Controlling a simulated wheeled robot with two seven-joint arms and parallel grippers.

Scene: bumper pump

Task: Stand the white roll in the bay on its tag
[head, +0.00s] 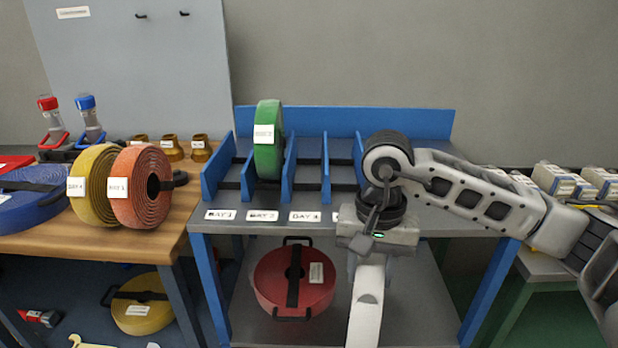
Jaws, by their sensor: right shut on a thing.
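The white roll (367,308) hangs edge-on below my right gripper (370,258), in front of the rack table's front edge. The right gripper is shut on its top, and the roll's lower end runs out of the picture. I cannot read a tag on it. The rack (352,119) has blue dividers and bay labels along its front, among them BAY 1 (220,215), BAY 2 (263,216) and BAY 3 (305,217). A further label at the right is mostly hidden by my right arm. A green roll (268,165) stands upright in the BAY 2 slot. My left gripper is out of view.
A yellow roll (96,210) and an orange roll (130,212) stand on the wooden bench (150,240) at left, beside a blue roll (40,210) lying flat. A red roll (290,262) is on the lower shelf. The BAY 1 and BAY 3 slots look empty.

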